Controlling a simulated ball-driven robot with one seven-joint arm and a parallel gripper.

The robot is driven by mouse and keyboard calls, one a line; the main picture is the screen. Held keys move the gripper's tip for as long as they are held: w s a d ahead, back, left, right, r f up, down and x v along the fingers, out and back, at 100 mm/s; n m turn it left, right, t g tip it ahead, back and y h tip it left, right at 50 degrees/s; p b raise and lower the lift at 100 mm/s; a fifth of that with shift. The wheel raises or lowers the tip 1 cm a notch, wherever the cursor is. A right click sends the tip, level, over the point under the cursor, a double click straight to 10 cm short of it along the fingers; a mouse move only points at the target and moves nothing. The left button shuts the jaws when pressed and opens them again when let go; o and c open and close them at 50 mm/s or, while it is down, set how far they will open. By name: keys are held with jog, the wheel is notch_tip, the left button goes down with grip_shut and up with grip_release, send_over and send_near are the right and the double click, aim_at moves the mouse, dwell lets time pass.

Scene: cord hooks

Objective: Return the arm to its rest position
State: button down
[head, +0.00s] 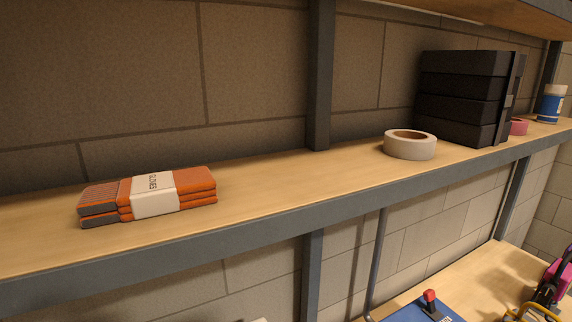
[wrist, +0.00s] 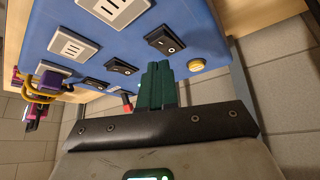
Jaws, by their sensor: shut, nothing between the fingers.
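My gripper (wrist: 158,78) shows in the wrist view as two dark green fingers pressed together, shut and empty. The fingertips lie in front of the edge of a blue panel (wrist: 215,40); I cannot tell whether they touch it. The panel carries white sockets (wrist: 72,47), black rocker switches (wrist: 165,40) and a yellow round button (wrist: 195,65). A red-tipped lever (wrist: 127,103) shows left of the fingers. In the head view my gripper and arm are out of sight; part of the blue panel (head: 400,314) and its red lever (head: 430,297) show at the bottom.
An upper shelf (head: 270,180) holds orange gloves (head: 195,190), a tape roll (head: 410,147), black drawers (head: 462,95) and a blue-and-white container (head: 551,104). A grey post (head: 319,75) stands behind it. Pink and yellow cords (head: 548,285) hang at lower right, also left in the wrist view (wrist: 40,92).

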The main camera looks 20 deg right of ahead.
jog(key=s+a+f+n+y, duration=0.1)
jog(key=s+a+f+n, duration=0.15)
jog(key=a, duration=0.25)
jog(key=s+a+f+n+y, duration=0.2)
jog(key=s+a, duration=0.1)
jog(key=a, duration=0.2)
jog(key=s+d+f+g, duration=0.1)
jog(key=s+f+g, duration=0.3)
jog(key=s, duration=0.4)
jog(key=shift+f, duration=0.3)
jog(key=shift+s, duration=0.1)
